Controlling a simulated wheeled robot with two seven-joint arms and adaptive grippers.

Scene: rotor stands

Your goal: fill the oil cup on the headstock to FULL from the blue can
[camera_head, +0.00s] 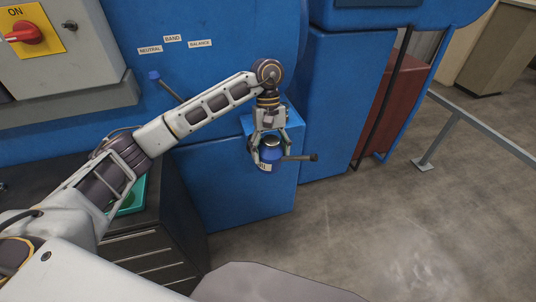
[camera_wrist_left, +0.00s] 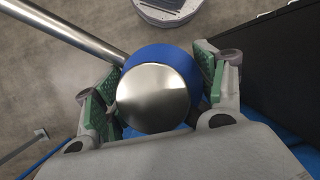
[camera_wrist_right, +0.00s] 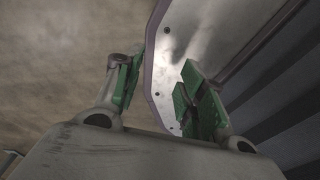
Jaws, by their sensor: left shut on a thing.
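The blue can (camera_head: 268,158) has a silver top and a pale label. My left gripper (camera_head: 269,148) is shut on it and holds it in front of the blue machine (camera_head: 240,200). Its spout (camera_head: 300,158) points right in the head view. In the left wrist view the can (camera_wrist_left: 155,95) sits between the green finger pads, and the spout (camera_wrist_left: 75,32) runs to the upper left. My right gripper (camera_wrist_right: 160,85) is open and empty in the right wrist view; it is outside the head view. I cannot make out the oil cup or its level.
A red switch (camera_head: 25,33) and a blue-knobbed lever (camera_head: 166,86) are on the machine at the left. A dark drawer cabinet (camera_head: 160,245) with a green tray (camera_head: 133,200) stands below. A grey rail (camera_head: 480,130) crosses at the right. The floor (camera_head: 400,220) is clear at lower right.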

